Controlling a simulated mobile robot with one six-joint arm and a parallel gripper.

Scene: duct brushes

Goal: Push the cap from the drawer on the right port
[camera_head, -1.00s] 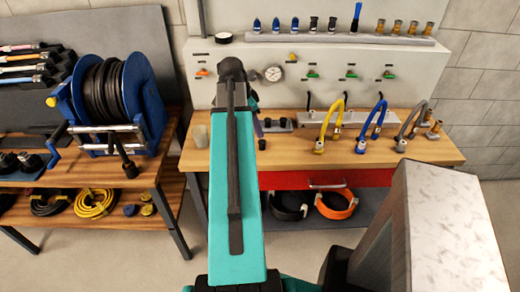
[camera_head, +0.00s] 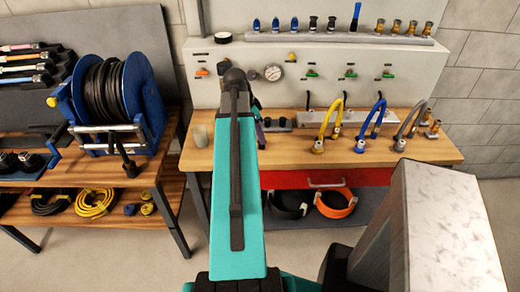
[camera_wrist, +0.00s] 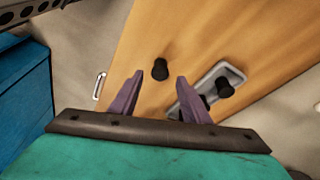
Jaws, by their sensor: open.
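My gripper (camera_wrist: 160,76) is open, with its two purple fingers apart and nothing held. In the wrist view a short black cylindrical piece (camera_wrist: 160,69), possibly the cap, stands on the wooden bench and appears between the fingertips. The height gap cannot be told. To its right a grey tray (camera_wrist: 236,72) holds black pieces (camera_wrist: 224,88), one partly behind the right finger. In the head view my arm hides most of the gripper. The red drawer (camera_head: 283,180) under the bench looks shut. Which fitting is the right port cannot be told.
The wooden bench (camera_head: 400,151) carries yellow, blue and grey hoses (camera_head: 373,125) on the right and a pale cup (camera_head: 200,135) on the left. A panel with a gauge (camera_head: 273,72) and valves stands behind. A blue hose reel (camera_head: 145,95) stands left.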

